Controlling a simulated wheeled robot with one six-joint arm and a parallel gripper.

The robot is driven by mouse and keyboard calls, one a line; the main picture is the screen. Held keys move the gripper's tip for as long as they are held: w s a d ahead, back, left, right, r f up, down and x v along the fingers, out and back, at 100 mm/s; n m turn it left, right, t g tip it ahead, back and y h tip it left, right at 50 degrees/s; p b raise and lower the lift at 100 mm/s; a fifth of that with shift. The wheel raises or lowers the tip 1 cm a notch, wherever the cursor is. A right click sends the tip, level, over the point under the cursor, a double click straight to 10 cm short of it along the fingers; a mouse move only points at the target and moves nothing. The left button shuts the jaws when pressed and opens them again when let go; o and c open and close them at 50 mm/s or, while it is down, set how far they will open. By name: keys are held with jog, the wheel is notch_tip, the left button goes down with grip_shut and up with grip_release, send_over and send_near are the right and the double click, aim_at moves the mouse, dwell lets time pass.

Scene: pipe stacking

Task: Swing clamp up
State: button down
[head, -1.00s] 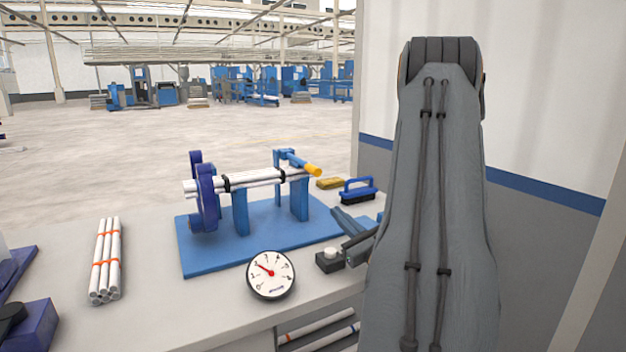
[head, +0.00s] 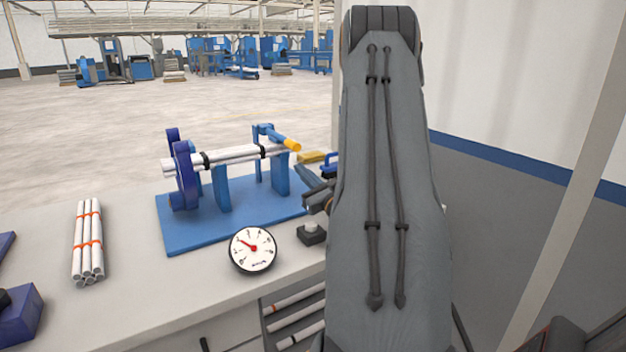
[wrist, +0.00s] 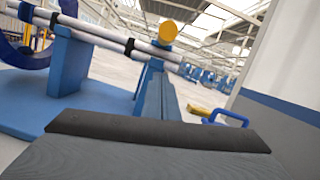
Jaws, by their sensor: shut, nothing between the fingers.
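The clamp is a blue arm (head: 270,133) with a yellow handle (head: 292,145), at the right end of the pipe fixture in the head view. It leans from its blue post toward the near right, beside the pipe ends. In the wrist view the round yellow handle end (wrist: 168,31) shows just above my fingertips; I cannot tell whether they touch. White pipes (head: 232,154) with black bands lie across the blue supports.
The fixture stands on a blue base plate (head: 178,235). A dial gauge (head: 253,250) and a small black box (head: 312,234) are in front. A pipe bundle (head: 88,245) lies at left. A yellow block (head: 311,157) and a blue-handled brush (wrist: 226,118) lie beyond the gripper.

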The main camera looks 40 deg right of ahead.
jog(key=shift+w+a+r+p, duration=0.1)
jog(key=shift+w+r+p, duration=0.1)
jog(key=shift+r, duration=0.45)
jog(key=shift+w+a+r+p, duration=0.15)
jog(key=shift+r+p, duration=0.1)
jog(key=shift+r, duration=0.45)
jog(key=shift+w+a+r+p, duration=0.1)
jog(key=shift+r+p, duration=0.1)
jog(key=shift+r, duration=0.45)
jog(key=shift+s, duration=0.1)
